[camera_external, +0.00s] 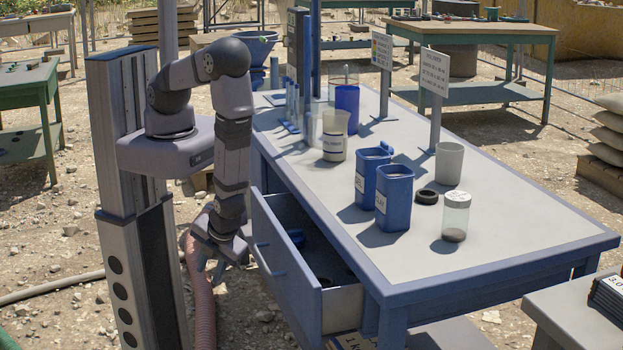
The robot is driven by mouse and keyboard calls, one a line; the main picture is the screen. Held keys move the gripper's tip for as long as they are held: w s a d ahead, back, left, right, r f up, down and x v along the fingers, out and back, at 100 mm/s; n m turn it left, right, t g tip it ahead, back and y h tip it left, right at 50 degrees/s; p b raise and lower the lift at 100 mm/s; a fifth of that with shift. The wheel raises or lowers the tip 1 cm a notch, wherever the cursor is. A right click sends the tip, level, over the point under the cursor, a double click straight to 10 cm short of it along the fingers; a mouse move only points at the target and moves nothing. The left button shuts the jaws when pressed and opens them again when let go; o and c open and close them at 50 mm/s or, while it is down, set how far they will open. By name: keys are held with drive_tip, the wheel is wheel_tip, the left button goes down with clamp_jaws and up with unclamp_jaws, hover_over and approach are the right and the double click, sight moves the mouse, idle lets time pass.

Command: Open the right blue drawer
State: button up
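The blue table (480,280) has a drawer in its near left side. The blue drawer (300,290) stands pulled out, and its grey inside shows. A small blue object (296,238) and a dark round object (325,283) lie in it. The drawer's handle (268,262) is a bar on its outer front. My gripper (212,268) hangs low, just left of the drawer front, pointing down. Its fingers look spread, with nothing seen between them. It appears apart from the handle.
Blue containers (394,197), a jar (456,216), a grey cup (449,163), a beaker (335,136) and signs stand on the tabletop. A pink hose (201,300) runs down beside my gripper. A grey side table (575,312) is at the lower right.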

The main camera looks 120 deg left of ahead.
drive_tip(key=w+a+r+n+t+h+p, duration=0.2)
drive_tip(key=w+r+n+t+p, duration=0.25)
drive_tip(key=r+n+p, duration=0.2)
drive_tip(key=n+t+y+p, duration=0.1)
drive_tip(key=n+t+p, duration=0.1)
drive_tip(key=n, duration=0.1)
approach(262, 258)
drive_tip(key=shift+w+a+f+p, duration=0.1)
drive_tip(key=shift+f+p, duration=0.1)
drive_tip(key=shift+f, duration=1)
drive_tip(key=shift+w+a+f+p, duration=0.15)
drive_tip(key=shift+f+p, duration=0.1)
drive_tip(key=shift+f, duration=0.95)
drive_tip(key=shift+w+a+f+p, duration=0.1)
drive_tip(key=shift+f+p, duration=0.1)
drive_tip(key=shift+f, duration=1.05)
clamp_jaws()
